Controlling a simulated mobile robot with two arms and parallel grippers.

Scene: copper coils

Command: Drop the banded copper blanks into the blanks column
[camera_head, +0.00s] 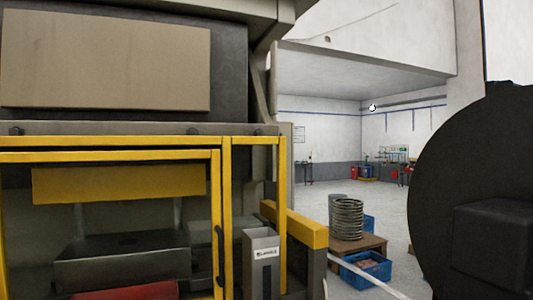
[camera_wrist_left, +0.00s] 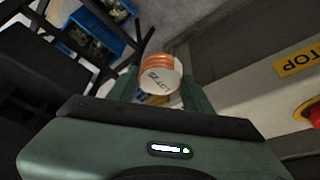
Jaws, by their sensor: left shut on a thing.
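In the left wrist view my left gripper (camera_wrist_left: 158,92) is shut on a banded copper blank (camera_wrist_left: 158,61), a stack with copper-coloured edges and a pale label with partly readable lettering. The green fingers sit on either side of it. In the head view the blanks column (camera_head: 262,272) is a narrow grey upright box with an open top and a white label, standing at the right of the yellow-framed press. Neither gripper shows in the head view, and my right gripper is in no view.
The yellow guard frame (camera_head: 228,200) and a yellow beam (camera_head: 302,226) flank the column. A wire coil stack (camera_head: 347,218) stands on a pallet behind a blue crate (camera_head: 365,281). The wrist view shows a STOP sign (camera_wrist_left: 297,62) and red button (camera_wrist_left: 314,113).

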